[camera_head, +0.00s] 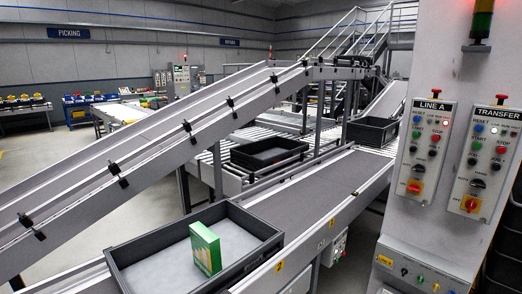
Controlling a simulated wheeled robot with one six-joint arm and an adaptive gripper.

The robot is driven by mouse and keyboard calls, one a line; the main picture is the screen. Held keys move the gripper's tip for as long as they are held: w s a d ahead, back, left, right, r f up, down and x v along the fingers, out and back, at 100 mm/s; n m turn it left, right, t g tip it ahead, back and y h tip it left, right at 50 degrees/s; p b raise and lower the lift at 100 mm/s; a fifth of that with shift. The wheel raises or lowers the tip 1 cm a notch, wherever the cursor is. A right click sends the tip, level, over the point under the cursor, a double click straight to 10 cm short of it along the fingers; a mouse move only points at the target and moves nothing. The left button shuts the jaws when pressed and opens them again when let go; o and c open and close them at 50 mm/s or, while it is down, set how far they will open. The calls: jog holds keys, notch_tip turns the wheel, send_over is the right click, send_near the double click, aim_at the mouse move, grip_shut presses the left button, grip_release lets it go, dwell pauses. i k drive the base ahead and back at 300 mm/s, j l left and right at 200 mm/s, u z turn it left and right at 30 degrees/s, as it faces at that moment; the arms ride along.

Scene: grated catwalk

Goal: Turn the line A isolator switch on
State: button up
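The LINE A panel (428,137) is a light grey box at the right, fixed to a pale column. The picture is too small to tell which position the knob points to. Above the switch are several coloured buttons, including a red mushroom button (438,105) on top. My gripper is not in view, and nothing is seen touching the panel.
A lower box (421,270) juts from the column. Conveyors (318,194) fill the middle; a dark tray (127,262) holds a green box (206,249).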

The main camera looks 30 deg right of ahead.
aim_at(413, 187)
jog(key=z, duration=1.45)
